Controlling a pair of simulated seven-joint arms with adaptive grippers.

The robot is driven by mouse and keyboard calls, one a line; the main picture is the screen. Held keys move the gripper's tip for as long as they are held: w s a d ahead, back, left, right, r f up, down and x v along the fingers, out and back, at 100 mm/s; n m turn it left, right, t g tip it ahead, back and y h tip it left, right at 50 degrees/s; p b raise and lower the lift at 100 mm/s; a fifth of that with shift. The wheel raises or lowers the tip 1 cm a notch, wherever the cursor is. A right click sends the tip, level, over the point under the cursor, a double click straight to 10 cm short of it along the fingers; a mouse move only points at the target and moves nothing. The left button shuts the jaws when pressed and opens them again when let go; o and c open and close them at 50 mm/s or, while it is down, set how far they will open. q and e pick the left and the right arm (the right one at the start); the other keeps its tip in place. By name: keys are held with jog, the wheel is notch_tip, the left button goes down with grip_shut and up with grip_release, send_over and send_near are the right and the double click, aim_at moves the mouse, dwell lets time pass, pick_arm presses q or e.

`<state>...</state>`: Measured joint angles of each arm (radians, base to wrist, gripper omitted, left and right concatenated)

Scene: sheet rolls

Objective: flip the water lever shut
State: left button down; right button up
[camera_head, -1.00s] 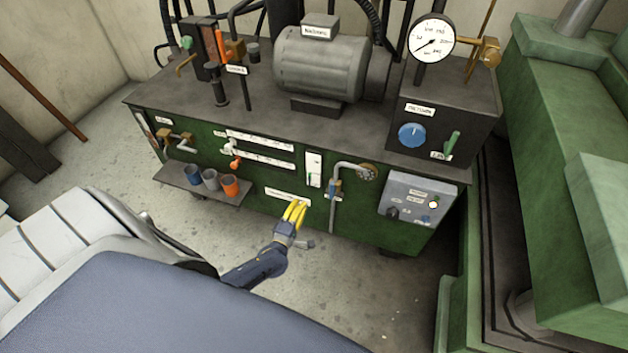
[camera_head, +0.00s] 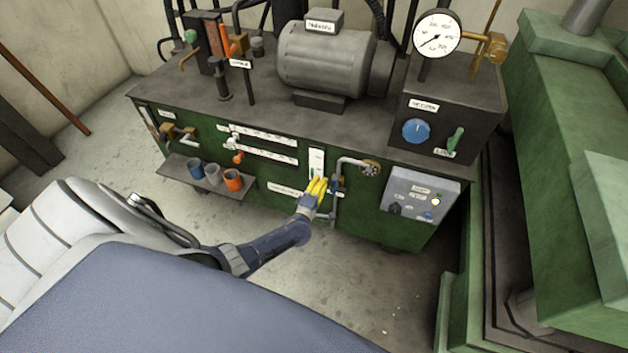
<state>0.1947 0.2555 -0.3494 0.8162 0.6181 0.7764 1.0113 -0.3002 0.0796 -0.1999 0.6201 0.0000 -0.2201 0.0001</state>
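My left gripper (camera_head: 317,186) has yellow fingers and is just left of the handle, overlapping the lower end of a white gauge strip. The fingers lie close together. I cannot tell whether they touch the handle or have a gap between them. My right gripper is out of view.
A shelf (camera_head: 175,172) with blue, grey and orange cups sticks out at the left of the panel. A grey switch box (camera_head: 421,193) is at the right. A motor (camera_head: 325,62) and a pressure gauge (camera_head: 437,32) stand on top.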

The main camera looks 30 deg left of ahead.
pick_arm(q)
jog(key=shift+w+d, duration=0.15)
jog(key=shift+d, duration=0.3)
